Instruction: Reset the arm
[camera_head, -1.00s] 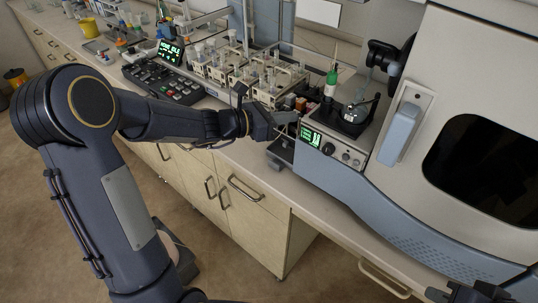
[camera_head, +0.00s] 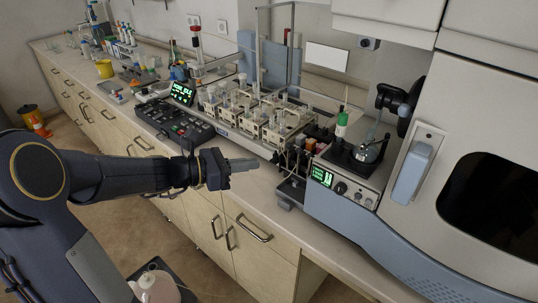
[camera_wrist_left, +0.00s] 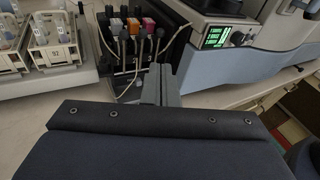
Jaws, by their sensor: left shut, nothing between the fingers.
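My left arm comes in from the left in the head view. Its gripper (camera_head: 243,164) is shut and empty, held over the front of the bench in front of the sample racks. In the left wrist view the shut fingers (camera_wrist_left: 160,85) point at a black block with coloured caps and thin tubes, and I see nothing between them. The large white spectrometer (camera_head: 465,110) stands at the right with a dark window. My right gripper is not in view.
Sample racks (camera_head: 270,127) with several vials stand behind the gripper. A black control panel (camera_head: 174,124) is to the left. The tubed block (camera_head: 296,165) and an instrument with a green display (camera_head: 321,176) are to the right. Drawers line the bench front.

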